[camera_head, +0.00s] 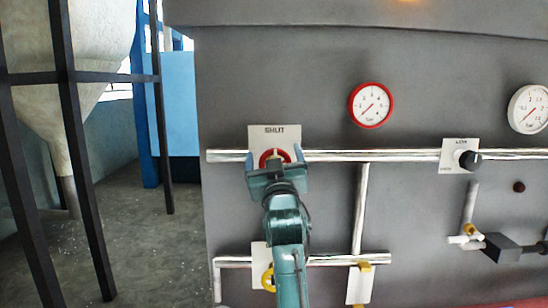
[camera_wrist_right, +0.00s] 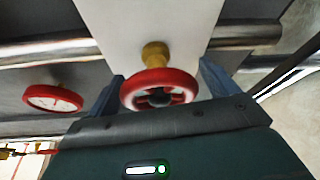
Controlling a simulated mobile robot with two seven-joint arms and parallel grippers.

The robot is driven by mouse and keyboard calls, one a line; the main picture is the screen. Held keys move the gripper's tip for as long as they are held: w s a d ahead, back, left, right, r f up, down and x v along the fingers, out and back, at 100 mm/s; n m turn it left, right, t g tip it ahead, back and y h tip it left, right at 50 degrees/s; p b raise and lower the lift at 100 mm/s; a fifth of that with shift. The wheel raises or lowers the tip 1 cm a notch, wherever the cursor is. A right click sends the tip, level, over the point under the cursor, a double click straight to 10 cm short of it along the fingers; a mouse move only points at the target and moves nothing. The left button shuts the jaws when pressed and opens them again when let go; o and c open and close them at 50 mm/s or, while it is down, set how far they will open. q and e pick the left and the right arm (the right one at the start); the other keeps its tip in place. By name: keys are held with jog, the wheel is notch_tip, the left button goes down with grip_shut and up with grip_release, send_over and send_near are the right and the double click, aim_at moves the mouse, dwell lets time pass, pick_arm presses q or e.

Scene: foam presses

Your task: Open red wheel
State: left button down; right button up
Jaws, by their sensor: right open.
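The red wheel (camera_head: 274,157) sits on a pale plate (camera_head: 274,133) marked "SHUT" on the grey wall panel in the head view. In the right wrist view the red wheel (camera_wrist_right: 159,89) shows its spokes, dark hub and brass stem. My right gripper (camera_head: 274,160) is in front of the wheel and hides its lower part. I cannot tell whether either finger touches the rim. My left gripper is out of view.
A horizontal pipe (camera_head: 400,155) runs behind the wheel. A red-rimmed gauge (camera_head: 371,105) is up and right, and a black knob (camera_head: 469,160) is further right. Open floor (camera_head: 150,245) lies to the left.

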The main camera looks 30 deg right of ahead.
jog(key=shift+c, duration=0.4)
jog(key=c, duration=0.9)
jog(key=n+g+y, duration=0.1)
jog(key=n+y, duration=0.1)
jog(key=n, duration=0.6)
jog(key=f+n+g+y+p, duration=0.1)
jog(key=n+g+y, duration=0.1)
jog(key=n, duration=0.7)
jog(key=n+g+y+p, duration=0.1)
jog(key=n+g+y, duration=0.1)
jog(key=n, duration=0.6)
jog(key=shift+w+a+f+n+y, duration=0.15)
jog(key=shift+a+f+n+y, duration=0.15)
jog(key=shift+n, duration=0.1)
